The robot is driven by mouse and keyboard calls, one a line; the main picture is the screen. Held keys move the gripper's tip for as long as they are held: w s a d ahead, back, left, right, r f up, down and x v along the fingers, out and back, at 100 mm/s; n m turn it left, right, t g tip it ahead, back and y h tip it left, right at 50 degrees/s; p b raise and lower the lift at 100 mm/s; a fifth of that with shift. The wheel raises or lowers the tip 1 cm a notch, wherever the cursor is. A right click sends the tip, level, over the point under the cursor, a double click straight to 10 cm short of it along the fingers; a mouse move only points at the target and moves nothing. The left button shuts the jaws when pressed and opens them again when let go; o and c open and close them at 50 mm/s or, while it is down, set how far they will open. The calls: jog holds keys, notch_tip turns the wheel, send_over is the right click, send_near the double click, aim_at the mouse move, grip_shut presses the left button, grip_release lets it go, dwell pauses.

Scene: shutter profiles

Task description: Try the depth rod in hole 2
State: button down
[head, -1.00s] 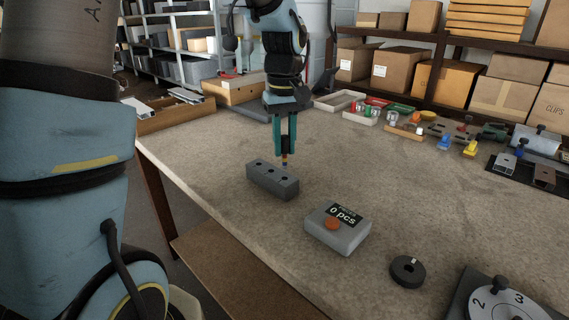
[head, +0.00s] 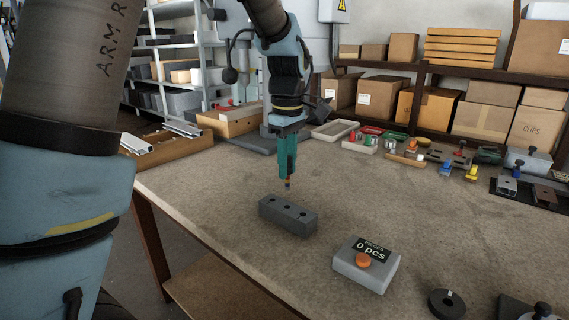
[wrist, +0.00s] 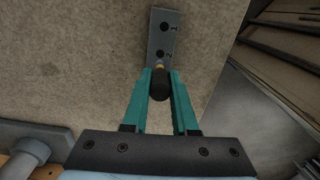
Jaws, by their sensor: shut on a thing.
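A grey counter box (head: 367,265) reading "0 pcs" with an orange button stands to the block's right, a black ring (head: 446,303) beyond it. Trays and coloured parts line the bench's back. The bench around the block is clear; its edge is at left.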

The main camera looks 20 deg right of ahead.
aim_at(287, 186)
jog(key=shift+r, duration=0.1)
jog(key=shift+f+b, duration=0.8)
jog(key=shift+f, duration=1.5)
jog(key=shift+f, duration=0.8)
dwell(0.5)
jog(key=shift+r, duration=0.15)
